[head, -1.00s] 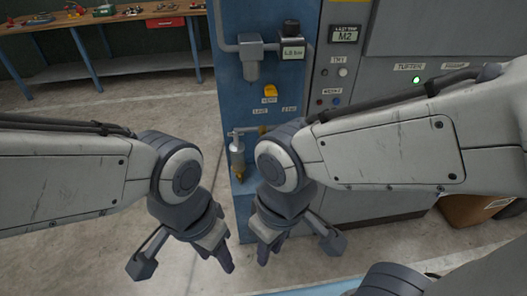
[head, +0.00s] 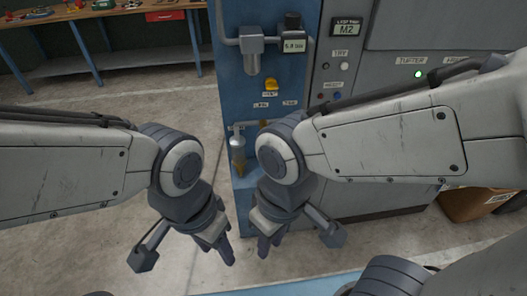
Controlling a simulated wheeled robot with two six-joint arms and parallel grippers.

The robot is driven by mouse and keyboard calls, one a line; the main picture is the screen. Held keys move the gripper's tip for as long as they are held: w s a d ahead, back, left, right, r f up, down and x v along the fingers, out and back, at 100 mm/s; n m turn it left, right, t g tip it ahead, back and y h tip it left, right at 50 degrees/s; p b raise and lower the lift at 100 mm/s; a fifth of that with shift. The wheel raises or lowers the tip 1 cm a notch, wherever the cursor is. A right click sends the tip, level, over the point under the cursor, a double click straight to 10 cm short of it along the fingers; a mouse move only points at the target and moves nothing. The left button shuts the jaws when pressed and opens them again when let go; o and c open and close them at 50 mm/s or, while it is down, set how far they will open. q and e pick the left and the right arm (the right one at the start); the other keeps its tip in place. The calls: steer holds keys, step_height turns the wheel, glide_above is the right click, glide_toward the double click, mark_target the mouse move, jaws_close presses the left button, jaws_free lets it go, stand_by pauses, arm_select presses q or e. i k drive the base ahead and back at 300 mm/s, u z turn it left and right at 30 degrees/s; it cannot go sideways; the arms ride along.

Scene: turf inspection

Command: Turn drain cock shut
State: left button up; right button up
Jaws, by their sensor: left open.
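A blue panel (head: 231,100) carries air fittings. A small pale cylindrical bowl (head: 238,144) hangs low on it, with a brass-coloured piece (head: 239,168) at its bottom that may be the drain cock. A yellow handle (head: 271,84) sits higher, above small labels. I cannot tell which way either fitting is turned. My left gripper (head: 219,249) is open and empty, pointing down in front of and below the bowl. My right gripper (head: 269,247) looks open and empty beside it. My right arm hides part of the panel right of the bowl.
A grey cabinet (head: 390,75) with a lit green lamp stands right. A workbench (head: 110,25) is at the back left. A cardboard box (head: 478,204) is at right. Floor at left is clear.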

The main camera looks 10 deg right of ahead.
mark_target(240, 170)
steer(key=z, duration=1.8)
steer(key=k, duration=1.15)
steer(key=u, duration=1.8)
steer(key=i, duration=0.5)
steer(key=z, duration=0.05)
